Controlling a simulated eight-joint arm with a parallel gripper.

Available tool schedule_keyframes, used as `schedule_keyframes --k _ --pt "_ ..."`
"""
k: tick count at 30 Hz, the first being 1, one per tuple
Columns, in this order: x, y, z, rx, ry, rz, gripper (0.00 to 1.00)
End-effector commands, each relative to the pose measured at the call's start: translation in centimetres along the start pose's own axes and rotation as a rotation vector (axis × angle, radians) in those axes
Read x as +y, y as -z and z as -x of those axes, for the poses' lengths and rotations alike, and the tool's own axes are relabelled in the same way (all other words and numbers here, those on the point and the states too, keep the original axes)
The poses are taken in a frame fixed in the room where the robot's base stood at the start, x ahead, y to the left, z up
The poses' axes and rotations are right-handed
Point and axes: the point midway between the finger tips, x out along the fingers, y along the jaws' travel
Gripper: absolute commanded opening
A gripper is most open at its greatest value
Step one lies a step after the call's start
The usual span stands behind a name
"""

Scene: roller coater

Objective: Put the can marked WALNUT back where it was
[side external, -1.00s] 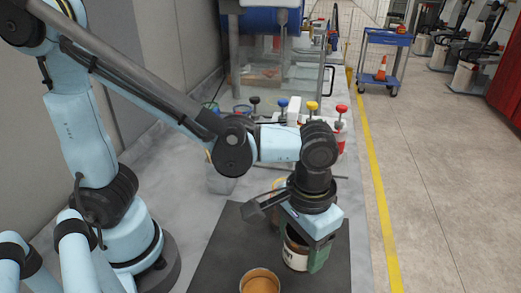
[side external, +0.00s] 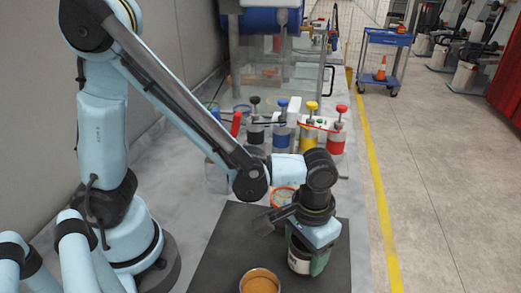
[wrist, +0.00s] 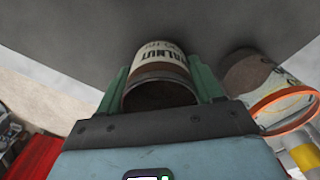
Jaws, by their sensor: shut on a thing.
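The can marked WALNUT (wrist: 158,65) has a cream label with dark print and a dark open top. It is between the green fingers of my gripper (wrist: 160,85), which is shut on it. In the side view the can (side external: 299,263) shows below my gripper (side external: 308,256), over the dark mat (side external: 225,250), partly hidden by a finger. I cannot tell whether its base touches the mat.
An open can with tan contents (side external: 260,284) stands at the mat's front. An orange-rimmed container (side external: 284,196) is behind my gripper, right of it in the wrist view (wrist: 285,108). Several pots with coloured knobs, including a yellow one (side external: 309,135), stand farther back.

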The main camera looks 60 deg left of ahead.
Motion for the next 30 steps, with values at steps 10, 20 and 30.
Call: schedule_keyframes --k 10,20,30 --pt "0.0 0.0 -0.3 0.000 0.000 0.000 0.87" --pt "0.0 0.0 -0.2 0.000 0.000 0.000 0.91" --pt "0.0 0.0 2.9 0.000 0.000 0.000 0.91"
